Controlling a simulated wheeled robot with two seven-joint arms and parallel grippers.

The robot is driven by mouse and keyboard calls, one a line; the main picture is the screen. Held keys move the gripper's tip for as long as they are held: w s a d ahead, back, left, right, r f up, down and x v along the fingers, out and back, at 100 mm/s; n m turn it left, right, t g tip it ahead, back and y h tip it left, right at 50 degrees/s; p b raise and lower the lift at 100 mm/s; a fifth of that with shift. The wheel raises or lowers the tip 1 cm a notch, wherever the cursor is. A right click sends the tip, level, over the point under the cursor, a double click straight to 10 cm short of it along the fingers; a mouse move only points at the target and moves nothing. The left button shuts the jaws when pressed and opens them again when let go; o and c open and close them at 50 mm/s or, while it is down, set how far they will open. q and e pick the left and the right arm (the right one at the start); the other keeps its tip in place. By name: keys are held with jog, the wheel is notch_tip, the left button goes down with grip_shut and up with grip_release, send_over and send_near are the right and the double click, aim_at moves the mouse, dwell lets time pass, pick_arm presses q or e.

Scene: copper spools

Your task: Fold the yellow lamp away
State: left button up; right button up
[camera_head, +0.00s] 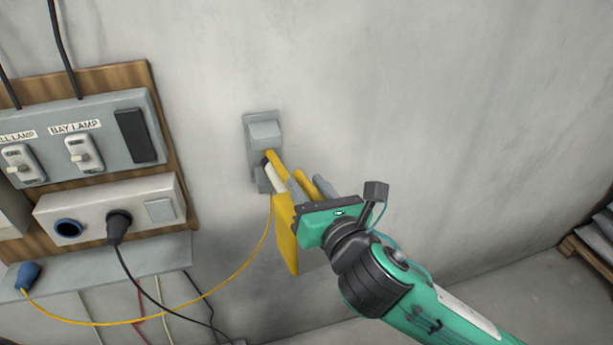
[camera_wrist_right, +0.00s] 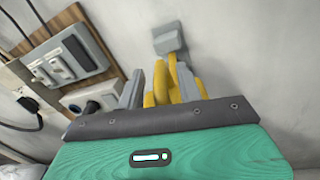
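The yellow lamp (camera_head: 284,235) hangs at a grey bracket (camera_head: 264,132) on the wall. Its flat yellow part hangs down behind my right gripper, with a whitish piece near the bracket. My right gripper (camera_head: 309,185) is at the lamp, its grey fingers apart on either side of yellow bars. In the wrist view the lamp's yellow bars (camera_wrist_right: 160,82) stand between and beside the fingers of my right gripper (camera_wrist_right: 162,88). I cannot tell whether the fingers press on them. Much of the lamp is hidden by the gripper. My left gripper is out of view.
At the left, a wooden board (camera_head: 120,78) carries a switch panel (camera_head: 105,112) labelled "BAY LAMP" and a socket box (camera_head: 92,212) with a black plug (camera_head: 118,224). A yellow cable (camera_head: 225,283) runs from the lamp to a blue plug (camera_head: 28,274). The wall right of the lamp is bare.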

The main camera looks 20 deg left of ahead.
jog(key=shift+w+a, duration=0.45)
jog(key=shift+w, duration=0.05)
grip_shut()
jog(key=shift+w+d, duration=0.1)
jog(key=shift+d, duration=0.05)
